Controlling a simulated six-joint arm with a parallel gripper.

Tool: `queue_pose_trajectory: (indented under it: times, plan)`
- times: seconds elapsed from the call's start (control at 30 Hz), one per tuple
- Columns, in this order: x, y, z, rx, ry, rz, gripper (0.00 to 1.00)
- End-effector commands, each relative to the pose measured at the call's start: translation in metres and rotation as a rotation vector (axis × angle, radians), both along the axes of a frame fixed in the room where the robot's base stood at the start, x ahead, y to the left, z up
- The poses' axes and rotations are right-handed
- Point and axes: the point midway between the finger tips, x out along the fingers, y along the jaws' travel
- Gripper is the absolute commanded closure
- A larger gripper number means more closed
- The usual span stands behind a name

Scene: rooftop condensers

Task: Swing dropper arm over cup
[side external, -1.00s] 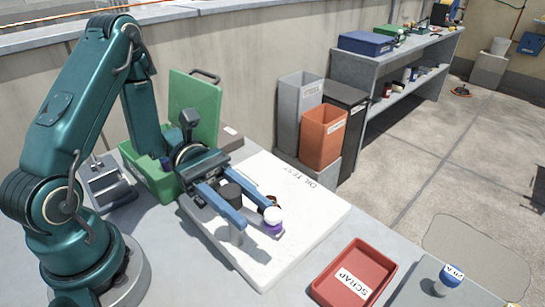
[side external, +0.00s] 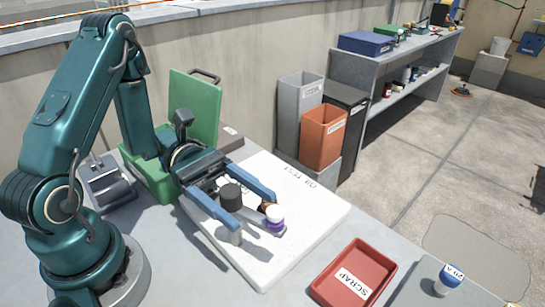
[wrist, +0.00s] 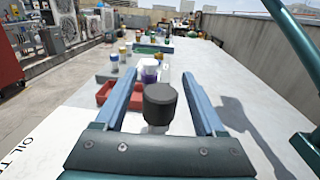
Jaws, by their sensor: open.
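The dropper arm shows as a short grey bar (side external: 257,217) on the white board, running from a black-capped post (side external: 231,194) toward a white-topped piece with a purple band (side external: 274,217). That piece also shows beyond the black cap in the wrist view (wrist: 149,71). A small brown round thing (side external: 266,207), partly hidden, sits beside it; I cannot tell whether it is the cup. My gripper (side external: 252,217) is open, its two blue fingers on either side of the black cap. In the wrist view the black cap (wrist: 159,104) stands between the fingers with gaps on both sides.
The white board (side external: 315,209) lies under the gripper. A red scrap tray (side external: 354,274) and a blue-capped bottle (side external: 449,277) are at the front right. A green box with a raised lid (side external: 195,107) stands behind my gripper. Bins (side external: 322,136) stand beyond the board.

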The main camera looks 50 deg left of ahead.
Motion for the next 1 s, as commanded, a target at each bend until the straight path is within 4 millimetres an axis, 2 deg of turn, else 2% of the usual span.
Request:
queue_pose_trajectory:
  times: [0.33,0.7,0.73,0.87,0.9,1.0]
  plan:
    - [-0.002,0.038,0.0,0.001,-0.004,0.006,0.28]
    - [-0.003,0.045,0.0,0.001,-0.001,0.001,0.28]
    - [-0.003,0.045,0.0,0.001,-0.001,0.001,0.32]
    - [-0.003,0.045,0.004,0.002,-0.003,0.001,0.82]
    - [-0.003,0.045,0.008,0.003,-0.005,0.002,0.97]
    - [-0.003,0.045,0.026,0.003,-0.009,0.003,1.0]
